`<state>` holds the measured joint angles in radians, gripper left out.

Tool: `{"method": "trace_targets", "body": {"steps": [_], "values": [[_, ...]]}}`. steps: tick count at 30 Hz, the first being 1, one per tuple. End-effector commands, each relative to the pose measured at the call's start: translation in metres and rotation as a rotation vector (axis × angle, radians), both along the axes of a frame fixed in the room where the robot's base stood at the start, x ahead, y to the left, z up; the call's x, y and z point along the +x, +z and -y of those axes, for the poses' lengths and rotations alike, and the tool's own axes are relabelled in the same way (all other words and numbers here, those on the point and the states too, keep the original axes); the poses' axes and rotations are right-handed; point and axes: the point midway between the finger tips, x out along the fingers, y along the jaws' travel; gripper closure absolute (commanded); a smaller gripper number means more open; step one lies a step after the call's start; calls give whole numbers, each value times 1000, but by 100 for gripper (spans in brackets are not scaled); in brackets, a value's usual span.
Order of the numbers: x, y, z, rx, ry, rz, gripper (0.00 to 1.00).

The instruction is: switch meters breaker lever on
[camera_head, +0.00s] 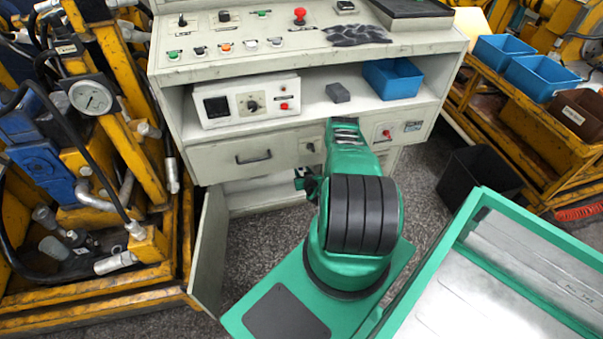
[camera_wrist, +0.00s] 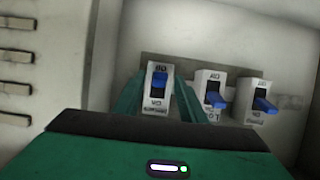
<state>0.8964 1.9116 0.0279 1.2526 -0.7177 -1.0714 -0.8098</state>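Three white breakers with blue levers sit in a row on a grey strip in the wrist view: a left breaker (camera_wrist: 156,97), a middle breaker (camera_wrist: 211,98) and a right breaker (camera_wrist: 259,103). The left lever (camera_wrist: 159,77) is in the upper part of its breaker. The middle lever (camera_wrist: 216,100) and right lever (camera_wrist: 265,104) stick out and sit lower. The label print is too small to read surely. My gripper (camera_wrist: 157,88) has its green fingers apart, one on each side of the left breaker. I cannot tell whether they touch it. The head view hides the breakers and fingertips.
The grey console (camera_head: 215,147) stands ahead, with a meter box (camera_head: 245,100) and blue bin (camera_head: 393,79) on its shelf. An open cabinet door (camera_head: 209,250) is left of my arm. Yellow machinery (camera_head: 95,296) stands left, a black bin (camera_head: 478,175) right.

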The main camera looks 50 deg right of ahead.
Motion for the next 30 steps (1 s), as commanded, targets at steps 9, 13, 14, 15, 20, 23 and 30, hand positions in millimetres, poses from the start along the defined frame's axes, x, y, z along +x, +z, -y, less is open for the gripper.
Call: {"method": "trace_targets", "body": {"steps": [9, 13, 14, 15, 20, 23, 30], "values": [[1, -1, 1, 0, 0, -1, 62], [1, -1, 1, 0, 0, -1, 94], [1, -1, 1, 0, 0, -1, 100], [1, -1, 1, 0, 0, -1, 100], [2, 0, 2, 3, 1, -9, 100], [3, 3, 3, 19, 1, -35, 100], [5, 12, 3, 87, 3, -146, 100]]}}
